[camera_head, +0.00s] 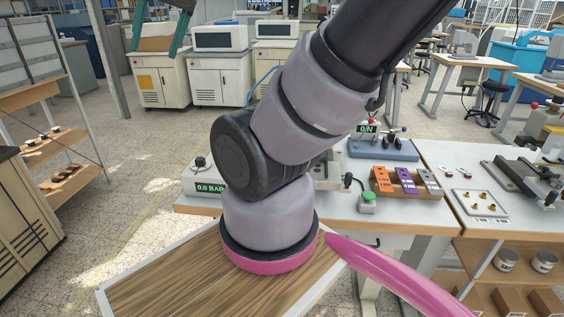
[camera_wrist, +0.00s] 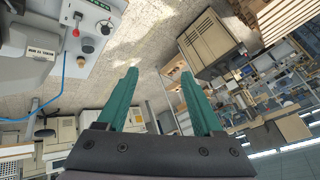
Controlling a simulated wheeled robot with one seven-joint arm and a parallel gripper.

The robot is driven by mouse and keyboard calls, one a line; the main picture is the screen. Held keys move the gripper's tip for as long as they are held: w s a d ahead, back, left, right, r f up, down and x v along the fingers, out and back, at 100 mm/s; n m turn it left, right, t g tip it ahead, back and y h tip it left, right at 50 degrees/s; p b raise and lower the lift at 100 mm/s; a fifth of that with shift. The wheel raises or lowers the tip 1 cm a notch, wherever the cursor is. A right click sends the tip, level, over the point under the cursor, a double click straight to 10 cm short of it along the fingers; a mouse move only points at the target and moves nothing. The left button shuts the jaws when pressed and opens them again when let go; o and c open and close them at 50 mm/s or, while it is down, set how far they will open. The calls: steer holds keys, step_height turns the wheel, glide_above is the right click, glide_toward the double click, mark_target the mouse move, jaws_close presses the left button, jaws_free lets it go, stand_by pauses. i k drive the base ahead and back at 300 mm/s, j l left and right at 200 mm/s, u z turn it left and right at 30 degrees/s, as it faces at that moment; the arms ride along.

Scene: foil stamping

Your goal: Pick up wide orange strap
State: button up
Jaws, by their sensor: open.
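An orange strap-like piece (camera_head: 381,180) leans in a wooden rack on the white bench, right of centre in the head view. It is the leftmost of the pieces there, beside a purple one (camera_head: 407,182) and a grey one (camera_head: 429,180). My gripper (camera_wrist: 159,72) has its two green fingers spread apart with nothing between them. In the head view its green fingers show at the top left, far from the orange piece. The orange piece does not show in the wrist view.
A grey box with a 0.0 BAR display (camera_head: 209,188) and a green button box (camera_head: 367,202) stand on the bench (camera_head: 340,208). A shelf rack (camera_head: 62,135) stands far left, with open floor between.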

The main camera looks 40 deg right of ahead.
mark_target(384, 184)
steer(key=z, duration=0.45)
steer(key=l+z, duration=0.1)
steer(key=z, duration=0.8)
steer(key=l+z, duration=0.1)
steer(key=z, duration=0.8)
